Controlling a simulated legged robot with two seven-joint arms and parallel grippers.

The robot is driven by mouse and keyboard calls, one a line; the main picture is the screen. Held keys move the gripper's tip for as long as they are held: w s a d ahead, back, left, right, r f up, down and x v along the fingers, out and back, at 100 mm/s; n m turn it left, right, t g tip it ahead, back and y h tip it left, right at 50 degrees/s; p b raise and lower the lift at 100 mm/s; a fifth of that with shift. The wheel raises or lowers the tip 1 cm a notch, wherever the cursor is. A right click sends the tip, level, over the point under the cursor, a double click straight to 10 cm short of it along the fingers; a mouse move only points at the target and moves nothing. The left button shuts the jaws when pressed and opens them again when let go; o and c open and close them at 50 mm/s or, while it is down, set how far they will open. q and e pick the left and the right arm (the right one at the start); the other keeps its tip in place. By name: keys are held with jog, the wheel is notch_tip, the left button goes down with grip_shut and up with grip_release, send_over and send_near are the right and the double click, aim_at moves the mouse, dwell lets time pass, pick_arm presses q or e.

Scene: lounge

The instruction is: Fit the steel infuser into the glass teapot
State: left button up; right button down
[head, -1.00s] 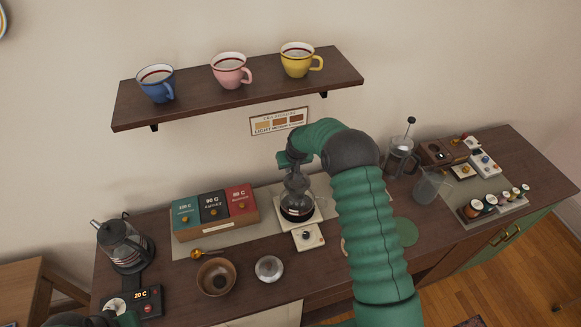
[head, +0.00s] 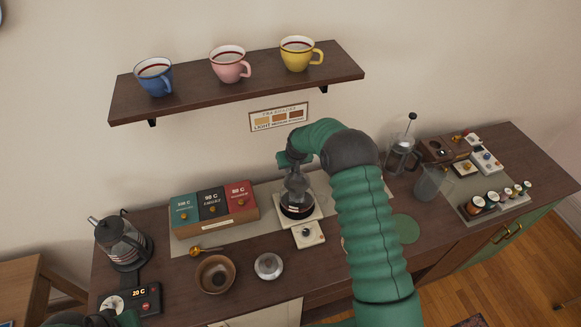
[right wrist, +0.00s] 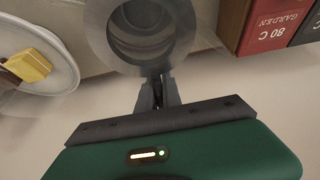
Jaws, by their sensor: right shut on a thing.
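My right gripper (head: 291,170) reaches in from the right and is shut on the grey, round-rimmed steel infuser (head: 296,187). In the right wrist view the fingertips (right wrist: 158,92) pinch the edge of the infuser's broad grey rim (right wrist: 98,30), with dark rings inside it. The glass teapot (head: 297,210), with a dark lower part, stands directly below on a pale square base. The infuser overlaps the teapot's top in the head view; how far it sits inside cannot be told. Only a bit of my left arm shows at the lower left edge; its gripper is out of frame.
Tea boxes (head: 212,205) stand left of the teapot. A brown bowl (head: 215,275) and a small round silvery item (head: 268,267) lie in front. A glass kettle (head: 122,243) stands left; a French press (head: 402,155) and clear jug (head: 430,184) right. A shelf (head: 240,83) hangs above.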

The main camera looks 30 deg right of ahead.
jog(key=shift+f+b, duration=1.05)
jog(key=shift+f, duration=0.4)
jog(key=c, duration=1.4)
grip_release()
jog(key=shift+c, duration=0.2)
jog(key=shift+p+v, duration=1.9)
jog(key=shift+v, duration=0.75)
jog(key=shift+s+r, duration=0.15)
jog(key=shift+r, duration=0.2)
